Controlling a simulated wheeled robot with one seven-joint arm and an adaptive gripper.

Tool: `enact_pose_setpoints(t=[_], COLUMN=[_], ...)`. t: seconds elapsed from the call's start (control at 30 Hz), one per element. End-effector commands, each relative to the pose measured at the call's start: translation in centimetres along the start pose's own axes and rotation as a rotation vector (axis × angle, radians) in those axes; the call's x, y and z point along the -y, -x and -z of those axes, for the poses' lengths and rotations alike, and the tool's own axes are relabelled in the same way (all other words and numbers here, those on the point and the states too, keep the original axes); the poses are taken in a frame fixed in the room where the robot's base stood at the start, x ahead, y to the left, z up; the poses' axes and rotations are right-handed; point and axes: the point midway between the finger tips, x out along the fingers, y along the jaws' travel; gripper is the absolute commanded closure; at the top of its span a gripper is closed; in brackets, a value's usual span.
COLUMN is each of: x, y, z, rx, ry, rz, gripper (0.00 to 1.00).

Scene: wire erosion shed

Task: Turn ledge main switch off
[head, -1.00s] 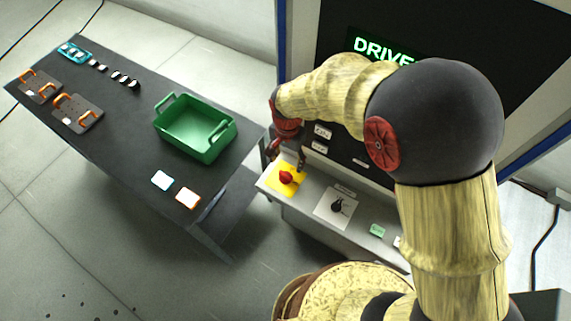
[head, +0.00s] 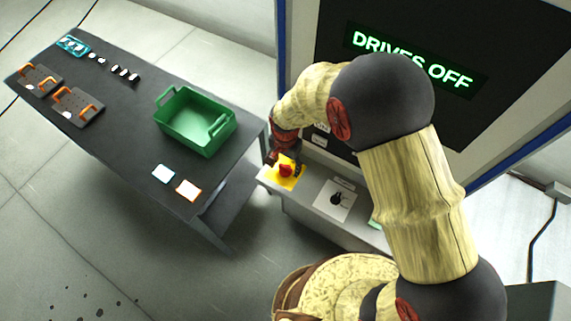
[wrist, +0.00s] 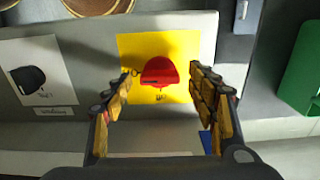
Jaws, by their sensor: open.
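The ledge main switch, a red knob (head: 286,171) on a yellow plate, sits at the left end of the grey ledge (head: 309,184). In the wrist view the red knob (wrist: 158,72) is between the fingertips of my gripper (wrist: 160,75), which is open. Small print below the knob is unreadable.
A black knob (head: 336,199) on a white plate sits to the right on the ledge; it also shows in the wrist view (wrist: 28,79). A dark table (head: 115,120) with a green bin (head: 190,130) stands left. The panel screen (head: 412,60) reads "DRIVES OFF".

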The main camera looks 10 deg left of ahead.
Motion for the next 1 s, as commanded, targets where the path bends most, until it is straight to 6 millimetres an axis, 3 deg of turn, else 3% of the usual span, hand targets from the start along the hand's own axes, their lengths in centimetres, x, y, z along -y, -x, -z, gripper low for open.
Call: enact_pose_setpoints(t=[0.8, 1.0], x=[0.00, 0.01], y=[0.03, 0.02], z=[0.00, 0.00], rx=[0.000, 0.000], ry=[0.000, 0.012], rz=[0.000, 0.000], gripper=[0.86, 0.86])
